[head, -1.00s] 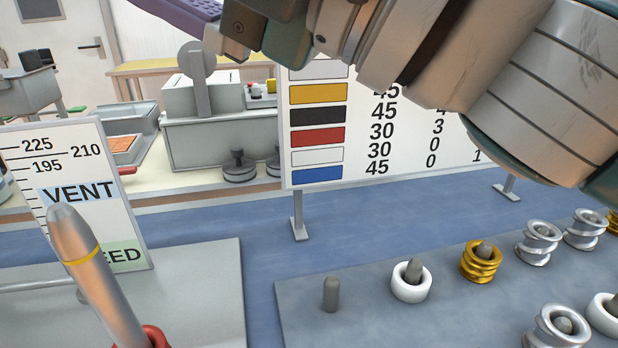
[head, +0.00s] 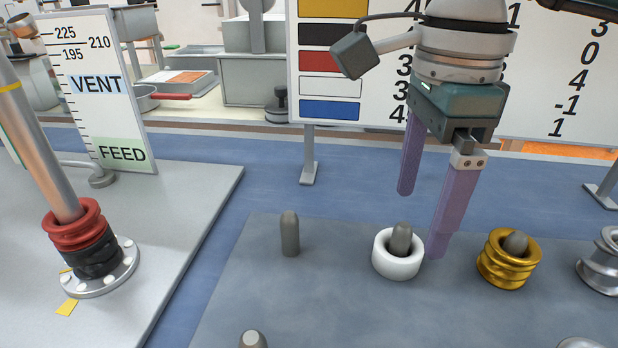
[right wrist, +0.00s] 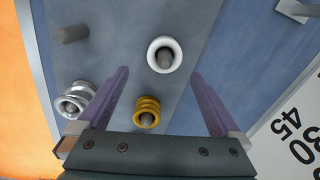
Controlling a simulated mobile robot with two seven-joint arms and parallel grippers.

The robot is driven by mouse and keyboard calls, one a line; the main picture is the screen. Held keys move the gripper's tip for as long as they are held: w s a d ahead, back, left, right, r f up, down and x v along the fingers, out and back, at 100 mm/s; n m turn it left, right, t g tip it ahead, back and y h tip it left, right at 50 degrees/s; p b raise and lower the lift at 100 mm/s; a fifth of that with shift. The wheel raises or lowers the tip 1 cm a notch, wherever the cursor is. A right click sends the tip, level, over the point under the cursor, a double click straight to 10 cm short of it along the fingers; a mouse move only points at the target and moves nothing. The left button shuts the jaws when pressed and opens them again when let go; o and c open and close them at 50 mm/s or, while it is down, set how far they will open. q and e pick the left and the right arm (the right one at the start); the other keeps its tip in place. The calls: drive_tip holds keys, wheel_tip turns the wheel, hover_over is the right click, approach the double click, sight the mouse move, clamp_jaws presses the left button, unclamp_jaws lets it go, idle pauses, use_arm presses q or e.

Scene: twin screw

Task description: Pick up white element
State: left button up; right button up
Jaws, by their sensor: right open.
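The white element (head: 396,269) is a thick ring sitting around a short grey peg on the grey board. In the right wrist view the white ring (right wrist: 153,55) lies beyond the fingertips, roughly between their lines. My right gripper (head: 421,224) points down with two purple fingers apart and nothing between them. The wrist view shows the open right gripper (right wrist: 159,72) too. My left gripper is not in view.
A gold ring (head: 494,271) on its peg stands just right of the white one, silver rings (head: 604,270) farther right. A bare peg (head: 290,236) stands left. A number chart (head: 330,85) stands behind. Red (head: 75,234) and black (head: 93,262) rings surround a tilted rod at left.

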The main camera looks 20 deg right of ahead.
sight(408, 225)
drive_tip(key=f, duration=0.6)
drive_tip(key=shift+w+a, duration=0.1)
drive_tip(key=shift+w, duration=0.3)
drive_tip(key=shift+c, duration=0.2)
drive_tip(key=c, duration=1.4)
drive_tip(key=shift+c, duration=0.2)
